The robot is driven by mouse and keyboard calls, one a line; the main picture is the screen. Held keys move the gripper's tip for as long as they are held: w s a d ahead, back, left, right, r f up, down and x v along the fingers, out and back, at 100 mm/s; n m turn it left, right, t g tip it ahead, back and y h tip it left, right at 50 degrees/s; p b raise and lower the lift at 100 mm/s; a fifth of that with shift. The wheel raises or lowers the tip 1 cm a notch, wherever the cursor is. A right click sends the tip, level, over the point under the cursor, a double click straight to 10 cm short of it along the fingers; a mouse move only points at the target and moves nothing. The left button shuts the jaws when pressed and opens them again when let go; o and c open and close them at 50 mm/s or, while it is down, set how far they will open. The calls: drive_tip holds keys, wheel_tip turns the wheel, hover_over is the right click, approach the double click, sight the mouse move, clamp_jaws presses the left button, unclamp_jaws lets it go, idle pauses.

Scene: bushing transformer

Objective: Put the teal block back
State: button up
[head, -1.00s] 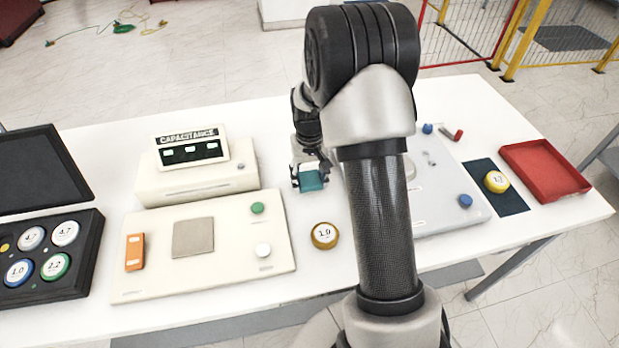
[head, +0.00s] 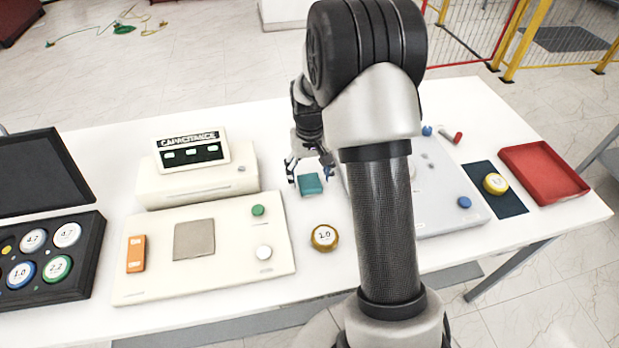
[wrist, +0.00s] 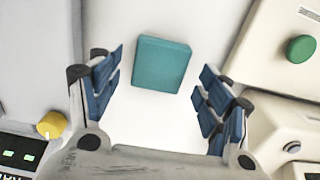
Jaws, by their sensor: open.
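The teal block (head: 310,184) rests on the white table between the cream capacitance tester and the light grey panel. In the wrist view the teal block (wrist: 162,64) lies just beyond the fingertips, between their lines and touching neither. My gripper (head: 310,175) is open and empty, just above and behind the block in the head view. Its blue-padded fingers are spread wide in the wrist view (wrist: 160,85). My arm covers part of the grey panel.
The cream tester base (head: 205,285) is left of the block. A gold 1.0 disc (head: 324,237) sits in front of it. The grey panel (head: 450,215) is close on the right. Further right are a dark mat (head: 510,203) with a yellow disc and a red tray (head: 545,165). A black case (head: 95,240) with discs is far left.

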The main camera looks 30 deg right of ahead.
wheel_tip(320, 180, up, 9)
drive_tip(key=p, duration=0.2)
wheel_tip(320, 180, up, 9)
drive_tip(key=t, duration=0.1)
hover_over(310, 181)
drive_tip(key=s+a, duration=0.5)
drive_tip(key=s+a+r+n+t, duration=0.1)
drive_tip(key=s+a+r, duration=0.1)
drive_tip(key=s, duration=0.5)
drive_tip(key=s+a+r+n+t, duration=0.1)
drive_tip(key=s+a+r, duration=0.1)
drive_tip(key=s+a, duration=0.2)
drive_tip(key=s+a+r+n+t, duration=0.1)
drive_tip(key=s+a+r, duration=0.2)
drive_tip(key=s, duration=0.7)
drive_tip(key=shift+a+t, duration=0.2)
drive_tip(key=shift+t, duration=0.1)
